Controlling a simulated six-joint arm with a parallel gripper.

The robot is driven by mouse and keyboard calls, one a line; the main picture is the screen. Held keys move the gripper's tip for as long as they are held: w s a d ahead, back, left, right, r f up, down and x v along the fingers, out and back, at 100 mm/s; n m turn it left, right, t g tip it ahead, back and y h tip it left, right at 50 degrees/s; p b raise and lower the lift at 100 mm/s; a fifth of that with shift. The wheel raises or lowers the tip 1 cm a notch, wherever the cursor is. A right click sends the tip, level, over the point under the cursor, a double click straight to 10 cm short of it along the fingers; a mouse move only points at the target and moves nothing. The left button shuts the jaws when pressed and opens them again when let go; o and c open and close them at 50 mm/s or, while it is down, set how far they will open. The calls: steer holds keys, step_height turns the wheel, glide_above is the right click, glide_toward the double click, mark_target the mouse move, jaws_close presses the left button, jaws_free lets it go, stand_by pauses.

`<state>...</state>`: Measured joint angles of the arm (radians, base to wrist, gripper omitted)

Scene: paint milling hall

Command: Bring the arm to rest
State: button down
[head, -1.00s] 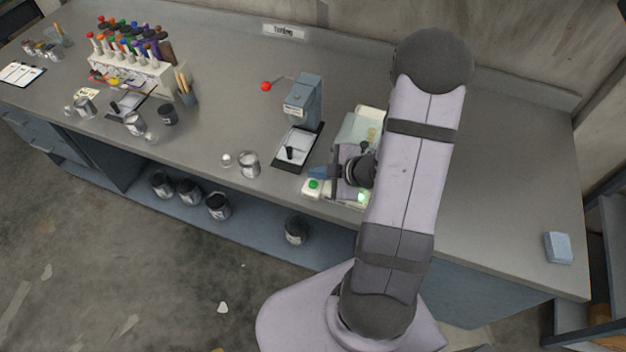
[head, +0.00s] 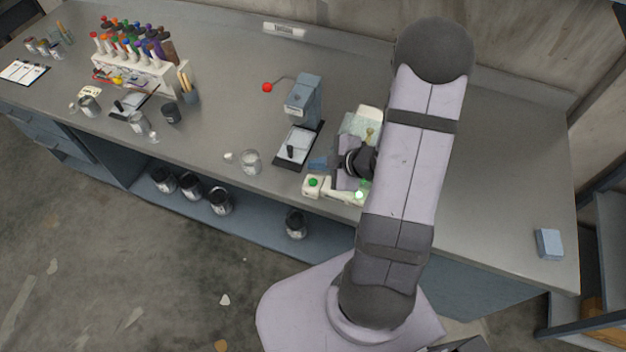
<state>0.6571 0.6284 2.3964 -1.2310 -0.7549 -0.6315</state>
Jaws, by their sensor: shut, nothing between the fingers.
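My arm is folded over the right half of the bench, its upper links standing across the picture. My gripper (head: 319,163) points left, just above and behind the white box with a green button (head: 313,183). Its bluish fingertips are shut and hold nothing. Part of my wrist and the arm's links hide much of the pale machine (head: 360,123) behind and below it. I cannot tell whether the gripper touches anything.
A grey-blue press-like device (head: 303,97) with a dark-edged plate stands left of the gripper. A glass jar (head: 251,162) is near the front edge. A blue block (head: 549,243) lies far right. The bench (head: 505,165) is bare between it and my arm.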

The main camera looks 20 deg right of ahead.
steer(key=s+a+r+m+g+h, duration=0.45)
steer(key=s+a+r+m, duration=0.3)
steer(key=m, duration=0.65)
steer(key=s+a+f+g+b, duration=0.1)
steer(key=s+g+b, duration=0.2)
steer(key=s, duration=0.5)
steer(key=shift+s+f+g+b, duration=0.15)
steer(key=shift+f+g+b, duration=0.2)
steer(key=shift+f+b, duration=0.1)
stand_by(2.6)
